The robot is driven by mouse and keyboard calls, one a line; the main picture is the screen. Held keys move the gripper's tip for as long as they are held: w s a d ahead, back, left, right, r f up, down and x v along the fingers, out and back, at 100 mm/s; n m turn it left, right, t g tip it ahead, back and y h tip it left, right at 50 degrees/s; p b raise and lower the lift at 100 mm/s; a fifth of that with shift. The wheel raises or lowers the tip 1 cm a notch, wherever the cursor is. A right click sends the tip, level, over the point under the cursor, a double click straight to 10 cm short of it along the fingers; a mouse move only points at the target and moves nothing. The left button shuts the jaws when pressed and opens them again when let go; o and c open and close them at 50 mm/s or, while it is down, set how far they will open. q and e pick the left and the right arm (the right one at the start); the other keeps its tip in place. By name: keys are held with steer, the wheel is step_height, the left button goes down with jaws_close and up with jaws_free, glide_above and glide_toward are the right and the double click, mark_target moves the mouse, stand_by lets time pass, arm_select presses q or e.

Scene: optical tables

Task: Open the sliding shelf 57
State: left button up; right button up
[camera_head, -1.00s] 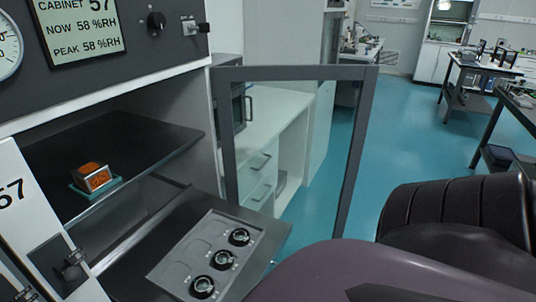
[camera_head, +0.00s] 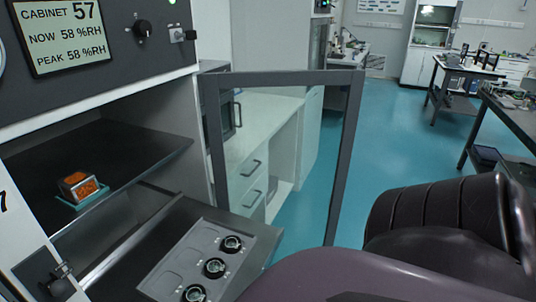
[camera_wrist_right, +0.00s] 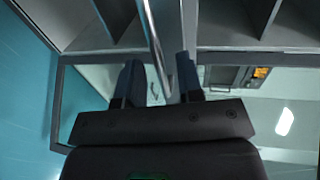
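Cabinet 57 fills the left of the head view; its display (camera_head: 62,36) reads 57. A dark upper shelf (camera_head: 100,160) lies inside. Below it a dark sliding shelf (camera_head: 178,225) sticks out past the upper shelf, carrying a grey tray (camera_head: 172,283) with several round black-rimmed parts (camera_head: 232,244). My right gripper (camera_wrist_right: 158,80) shows in the right wrist view with fingers apart. A shiny metal bar (camera_wrist_right: 152,35) passes between the fingers in the picture; I cannot tell whether they touch it. My right gripper is hidden in the head view. My left gripper is not in view.
An open grey-framed door (camera_head: 345,150) stands right of the shelf. An orange block (camera_head: 78,186) sits on a teal holder on the upper shelf. A white panel with a black latch (camera_head: 55,280) is at lower left. White drawers stand behind; teal floor (camera_head: 395,140) is clear.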

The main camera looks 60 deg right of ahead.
steer(key=v, duration=0.9)
stand_by(0.4)
